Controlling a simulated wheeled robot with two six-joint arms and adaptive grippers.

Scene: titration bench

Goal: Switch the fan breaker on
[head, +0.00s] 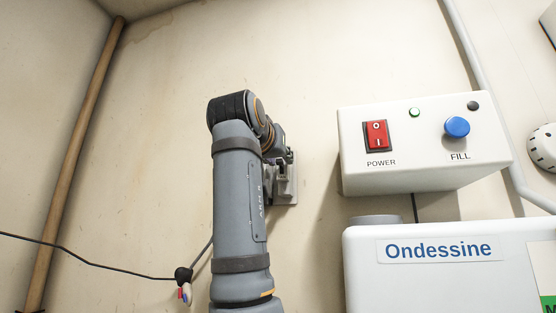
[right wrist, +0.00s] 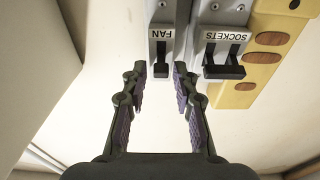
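In the right wrist view the fan breaker (right wrist: 161,48) is a grey module with a white FAN label, which appears upside down. Its black lever (right wrist: 161,69) sits on the side of the label nearer my gripper. My right gripper (right wrist: 160,72) is open and empty, with one fingertip on each side of this lever; I cannot tell whether they touch it. In the head view my right arm stands in front of the wall and hides most of the grey breaker unit (head: 288,183) and the gripper. My left gripper is not in view.
The SOCKETS breaker (right wrist: 222,60) is just right of the fan breaker, beside a yellow panel (right wrist: 265,60) with brown ovals. In the head view, a white box (head: 425,150) with a red POWER switch and blue FILL knob is to the right, above the Ondessine unit (head: 440,280).

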